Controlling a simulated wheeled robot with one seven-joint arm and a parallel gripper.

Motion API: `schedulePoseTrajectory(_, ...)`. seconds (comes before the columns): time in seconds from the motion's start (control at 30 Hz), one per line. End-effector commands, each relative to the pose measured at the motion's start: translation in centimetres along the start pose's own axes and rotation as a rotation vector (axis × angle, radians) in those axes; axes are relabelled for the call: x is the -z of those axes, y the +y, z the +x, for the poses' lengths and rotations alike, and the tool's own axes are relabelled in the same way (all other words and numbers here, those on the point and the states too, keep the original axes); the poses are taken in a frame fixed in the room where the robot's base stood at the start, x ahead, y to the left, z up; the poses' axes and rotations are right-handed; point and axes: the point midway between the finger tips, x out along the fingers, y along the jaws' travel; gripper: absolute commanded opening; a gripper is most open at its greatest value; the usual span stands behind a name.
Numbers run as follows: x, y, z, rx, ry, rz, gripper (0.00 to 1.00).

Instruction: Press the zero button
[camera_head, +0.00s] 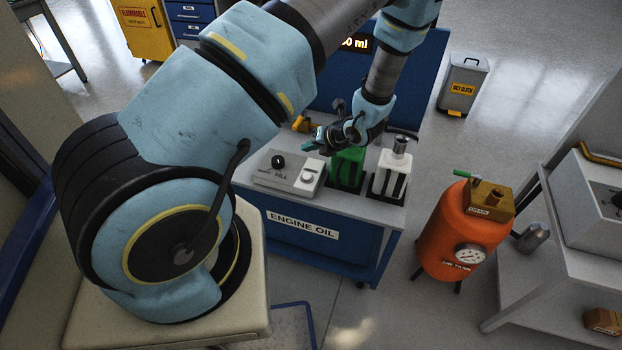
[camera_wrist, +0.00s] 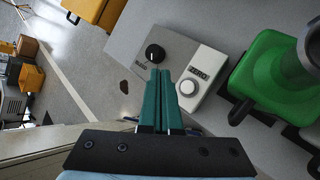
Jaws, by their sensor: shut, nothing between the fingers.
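A pale grey control box (camera_head: 284,172) sits on the engine oil cart's top; it also shows in the wrist view (camera_wrist: 214,54). It carries a black knob (camera_wrist: 155,53), a label reading ZERO (camera_wrist: 198,74) and a white round button (camera_wrist: 187,87) beside that label. The white button also shows in the head view (camera_head: 307,177). My gripper (camera_head: 318,143) is above the cart, near the box's back right side. In the wrist view its teal fingers (camera_wrist: 160,73) are shut and empty, with tips left of the white button and just below the knob. Contact cannot be told.
A green container (camera_head: 347,167) and a white container (camera_head: 390,174) stand right of the box. The blue cart (camera_head: 310,240) has a display (camera_head: 356,43) ending in "0 ml" behind. An orange air tank (camera_head: 463,235) stands on the floor to the right.

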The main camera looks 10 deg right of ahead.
Motion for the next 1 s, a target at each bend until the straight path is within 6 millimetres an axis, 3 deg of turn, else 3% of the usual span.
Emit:
schedulePoseTrajectory(0.47,0.4,-0.4,0.6,-0.001,0.002,-0.004,0.0)
schedulePoseTrajectory(1.0,3.9,-3.9,5.3,0.0,0.002,-0.005,0.0)
